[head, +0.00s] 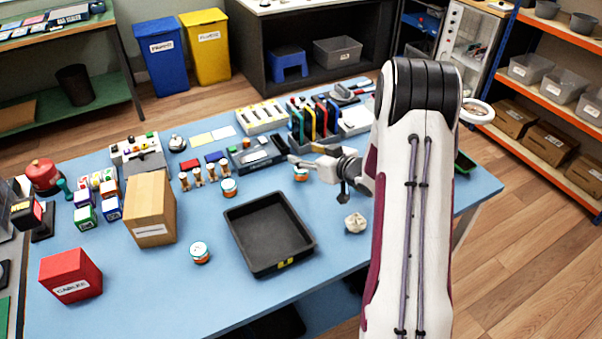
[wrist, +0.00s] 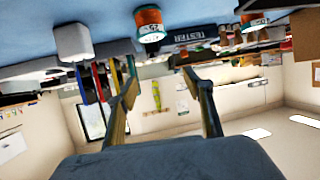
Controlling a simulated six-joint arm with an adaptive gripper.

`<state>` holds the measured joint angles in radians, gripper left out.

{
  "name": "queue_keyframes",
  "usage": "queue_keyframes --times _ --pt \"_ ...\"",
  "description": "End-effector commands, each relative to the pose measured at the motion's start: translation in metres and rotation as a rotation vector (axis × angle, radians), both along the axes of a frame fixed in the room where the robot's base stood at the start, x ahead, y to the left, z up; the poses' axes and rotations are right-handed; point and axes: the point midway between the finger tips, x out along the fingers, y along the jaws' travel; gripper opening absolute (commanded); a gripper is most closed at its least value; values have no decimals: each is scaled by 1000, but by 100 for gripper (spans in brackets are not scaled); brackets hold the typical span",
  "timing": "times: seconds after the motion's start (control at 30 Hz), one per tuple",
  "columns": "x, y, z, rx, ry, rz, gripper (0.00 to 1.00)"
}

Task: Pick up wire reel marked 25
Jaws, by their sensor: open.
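Several small wire reels with orange-and-white bands stand on the blue table. One reel (head: 301,175) is just below my gripper (head: 291,160), another reel (head: 229,187) is left of it, and a third reel (head: 200,253) is nearer the front. In the head view their numbers are too small to read. The wrist view looks upside down. It shows a near reel (wrist: 149,25) with a dark number that I cannot read surely, and a farther reel (wrist: 252,20). My gripper (wrist: 160,72) is open and empty, its fingers apart from the near reel.
A black tray (head: 235,212) lies at the table's front middle, with a pale faceted object (head: 355,223) to its right. A tool rack (head: 313,122) stands behind my gripper. A cardboard box (head: 150,210) and red box (head: 70,275) are at left. Table around the front reel is clear.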

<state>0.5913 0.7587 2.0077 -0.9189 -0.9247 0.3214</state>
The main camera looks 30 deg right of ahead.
Motion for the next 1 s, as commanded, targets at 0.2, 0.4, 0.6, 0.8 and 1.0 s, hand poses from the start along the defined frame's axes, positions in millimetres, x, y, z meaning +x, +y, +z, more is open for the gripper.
queue_keyframes --times 0.2,0.4,0.6,0.8,1.0 --pt "0 0 -17 2 1 -1 51" --pt "0 0 -29 0 1 0 51" --pt "0 0 -31 -1 0 0 51" --pt "0 0 -31 -1 0 0 51" --pt "0 0 -38 1 1 0 51"
